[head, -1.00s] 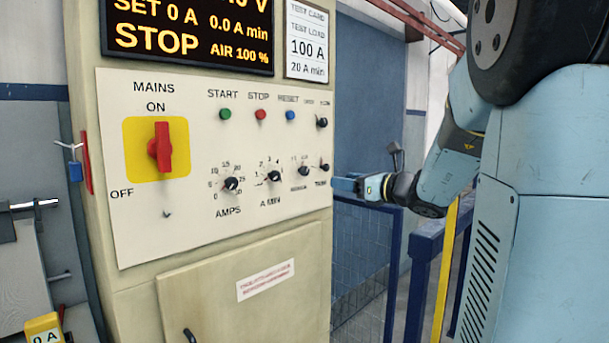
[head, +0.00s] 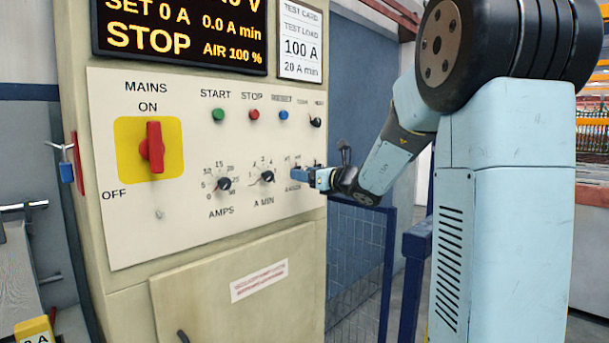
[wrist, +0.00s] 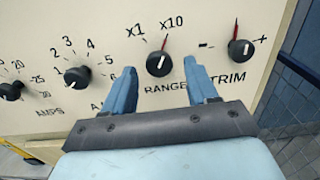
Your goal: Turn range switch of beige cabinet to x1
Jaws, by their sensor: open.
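The beige cabinet (head: 235,235) stands in front of me with its pale control panel. In the wrist view the range switch (wrist: 158,63) is a black knob with a red pointer line, marked x1 to its upper left and x10 above. Its pointer is toward x10. My gripper (wrist: 160,82) is open, with one blue finger on each side below the knob; I cannot tell whether either touches it. In the head view my gripper (head: 312,178) is at the panel's lower right and partly hides the range switch.
The trim knob (wrist: 241,49) is close to the right finger. The A min knob (wrist: 77,77) and amps knob (wrist: 11,91) lie to the left. A red mains switch (head: 152,148) is farther left. Blue railing (head: 388,260) stands right of the cabinet.

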